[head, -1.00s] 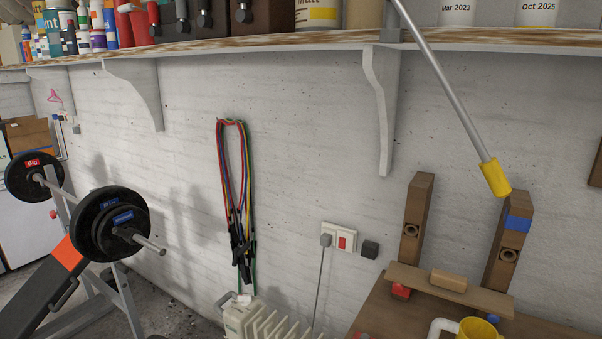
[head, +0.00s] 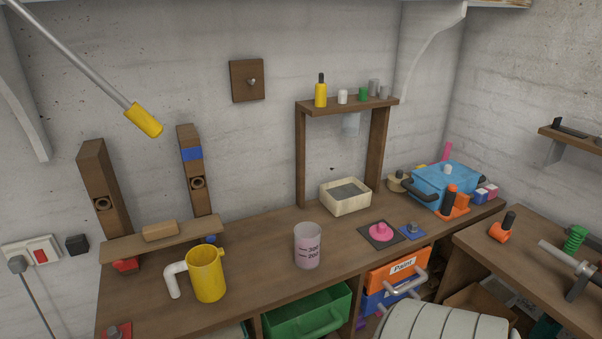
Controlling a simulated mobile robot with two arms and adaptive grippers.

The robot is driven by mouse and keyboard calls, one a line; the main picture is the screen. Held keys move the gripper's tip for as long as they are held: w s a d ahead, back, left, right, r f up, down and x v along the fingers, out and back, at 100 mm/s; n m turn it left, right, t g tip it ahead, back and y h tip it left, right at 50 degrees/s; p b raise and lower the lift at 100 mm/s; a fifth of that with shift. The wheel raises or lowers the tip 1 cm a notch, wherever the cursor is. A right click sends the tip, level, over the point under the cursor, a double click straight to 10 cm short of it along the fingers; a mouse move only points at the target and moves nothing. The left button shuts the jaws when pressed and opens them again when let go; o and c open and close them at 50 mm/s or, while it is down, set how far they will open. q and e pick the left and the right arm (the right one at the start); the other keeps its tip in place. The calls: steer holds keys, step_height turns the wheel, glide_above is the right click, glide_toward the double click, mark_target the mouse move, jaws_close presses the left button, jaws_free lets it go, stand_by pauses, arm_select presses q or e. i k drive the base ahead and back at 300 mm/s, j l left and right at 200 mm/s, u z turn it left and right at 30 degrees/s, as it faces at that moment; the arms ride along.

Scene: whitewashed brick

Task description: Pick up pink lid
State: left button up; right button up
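In the head view a pink lid (head: 381,229) with a small raised knob lies on a dark square mat (head: 372,237) on the wooden workbench (head: 280,283), right of its middle. A translucent pinkish measuring cup (head: 307,247) with number marks stands to its left. A small blue square piece with a grey knob (head: 412,230) lies just to its right. Neither of my grippers is in view.
A shallow box (head: 345,197) stands behind the lid under a wooden stand. A yellow mug (head: 207,273) is at the left. A blue lidded container (head: 444,184) and an orange tool (head: 453,204) are at the right. Open drawers (head: 397,267) jut out below the bench front.

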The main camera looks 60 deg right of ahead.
mark_target(381, 231)
steer(key=z, duration=1.8)
